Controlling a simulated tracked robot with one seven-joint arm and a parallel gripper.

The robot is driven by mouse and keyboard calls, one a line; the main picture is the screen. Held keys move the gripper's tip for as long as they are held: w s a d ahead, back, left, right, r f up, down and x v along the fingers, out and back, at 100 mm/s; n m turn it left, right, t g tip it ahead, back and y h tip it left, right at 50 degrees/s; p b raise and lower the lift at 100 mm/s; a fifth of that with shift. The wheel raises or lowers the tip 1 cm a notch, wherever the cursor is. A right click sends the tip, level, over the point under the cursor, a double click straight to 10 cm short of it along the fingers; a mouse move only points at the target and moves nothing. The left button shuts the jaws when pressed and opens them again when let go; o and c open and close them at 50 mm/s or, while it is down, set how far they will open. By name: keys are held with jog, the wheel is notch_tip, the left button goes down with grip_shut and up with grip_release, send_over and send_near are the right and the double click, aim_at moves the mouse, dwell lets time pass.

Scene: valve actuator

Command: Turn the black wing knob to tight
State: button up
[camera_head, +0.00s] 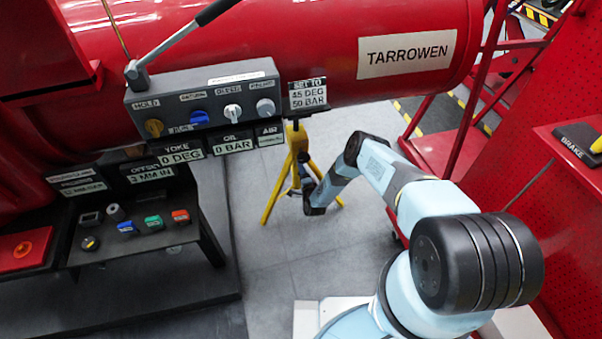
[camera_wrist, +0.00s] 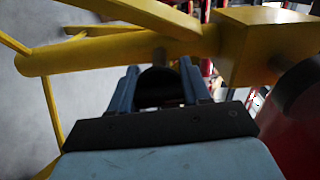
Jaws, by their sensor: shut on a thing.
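My gripper (camera_wrist: 160,70) is shut on a dark, rounded thing, which looks like the black wing knob (camera_wrist: 160,84). The knob sits between my two blue-grey fingers in the wrist view, just below a yellow tube (camera_wrist: 110,52). Its wings and its turn angle are too dark to make out. In the camera_head view my gripper (camera_head: 304,170) is small and partly hidden at the yellow tripod stand (camera_head: 276,191), under the front end of the red cylinder. The knob cannot be told apart there.
The red cylinder (camera_head: 310,40) with its "TARROWEN" plate hangs above the stand. A grey valve panel (camera_head: 205,100) with several knobs is on its left. A red frame (camera_head: 470,120) and a brake pedestal (camera_head: 580,142) stand right. Grey floor (camera_head: 262,235) lies open around the stand.

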jog(key=shift+d+f, duration=0.15)
jog(key=shift+d, duration=0.35)
jog(key=o, duration=0.9)
jog(key=shift+c, duration=0.2)
jog(key=shift+o, duration=0.9)
jog(key=shift+a, duration=0.2)
jog(key=v, duration=1.3)
jog(key=shift+s, duration=0.35)
